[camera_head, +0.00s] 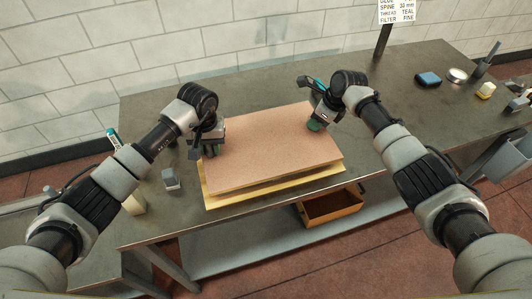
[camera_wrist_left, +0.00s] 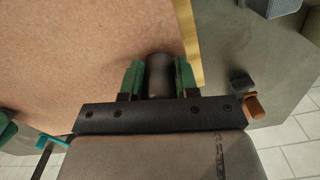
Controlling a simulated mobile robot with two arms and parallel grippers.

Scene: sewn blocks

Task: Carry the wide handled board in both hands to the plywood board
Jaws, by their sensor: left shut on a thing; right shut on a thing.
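The wide handled board (camera_head: 270,145) has a flat pinkish-brown face and lies level or nearly so between my two grippers. My left gripper (camera_head: 212,148) is shut on the handle at its left end. In the left wrist view, the green fingers (camera_wrist_left: 159,78) stand either side of a dark round handle (camera_wrist_left: 160,72). My right gripper (camera_head: 317,124) is shut at the board's right end; its handle is mostly hidden. The pale yellow plywood board (camera_head: 275,193) shows beneath the front and left edges, mostly covered. I cannot tell whether the two boards touch. Its edge also shows in the left wrist view (camera_wrist_left: 190,40).
A grey block (camera_head: 171,179) stands left of the boards on the dark table (camera_head: 390,62). A blue block (camera_head: 428,79), a round tin (camera_head: 457,76) and a yellow block (camera_head: 486,90) lie far right. An orange bin (camera_head: 333,209) sits below the front edge. A sign (camera_head: 397,11) stands behind.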

